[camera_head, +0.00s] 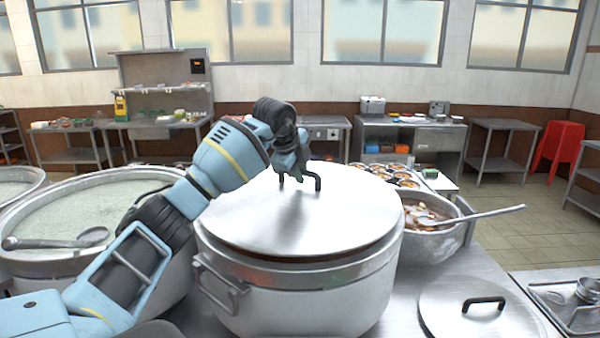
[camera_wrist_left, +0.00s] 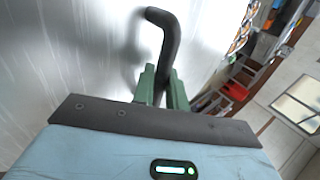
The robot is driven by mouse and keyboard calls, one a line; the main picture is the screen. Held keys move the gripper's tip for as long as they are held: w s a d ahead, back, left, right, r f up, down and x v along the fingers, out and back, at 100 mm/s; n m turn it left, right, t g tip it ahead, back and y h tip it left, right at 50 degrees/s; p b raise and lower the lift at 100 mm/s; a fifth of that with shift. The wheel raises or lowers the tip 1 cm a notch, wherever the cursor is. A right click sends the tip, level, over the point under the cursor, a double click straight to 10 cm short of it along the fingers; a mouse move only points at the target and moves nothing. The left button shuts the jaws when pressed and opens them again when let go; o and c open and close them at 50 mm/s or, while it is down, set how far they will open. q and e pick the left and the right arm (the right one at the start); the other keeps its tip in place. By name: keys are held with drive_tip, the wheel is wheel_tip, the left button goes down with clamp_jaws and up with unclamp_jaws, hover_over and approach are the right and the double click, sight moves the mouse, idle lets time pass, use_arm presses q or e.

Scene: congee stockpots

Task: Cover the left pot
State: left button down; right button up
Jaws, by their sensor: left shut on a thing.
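My left gripper (camera_head: 292,165) is shut on the black handle (camera_head: 316,183) of a round metal lid (camera_head: 290,222). The wrist view shows the green fingers (camera_wrist_left: 163,88) around the handle (camera_wrist_left: 166,38), with the shiny lid (camera_wrist_left: 60,70) behind. The lid is over the middle pot (camera_head: 310,302), slightly offset, with a dark gap between its front edge and the rim; I cannot tell whether it touches the rim. The left pot (camera_head: 22,262) is open, with pale congee (camera_head: 85,212) inside; my left arm hides its right part. My right gripper is not in view.
A ladle (camera_head: 60,241) lies across the left pot. Another lid (camera_head: 475,312) lies on the counter at right. A bowl of soup (camera_head: 432,240) with a ladle stands behind it. Another pot (camera_head: 18,183) is at the far left edge.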

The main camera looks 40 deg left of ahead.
use_arm(q)
drive_tip(key=shift+f, duration=0.7)
idle(1.4)
drive_tip(key=c, duration=1.3)
unclamp_jaws()
drive_tip(key=shift+c, duration=0.2)
drive_tip(key=shift+f, duration=0.25)
drive_tip(key=v, duration=0.8)
drive_tip(key=shift+r, duration=0.1)
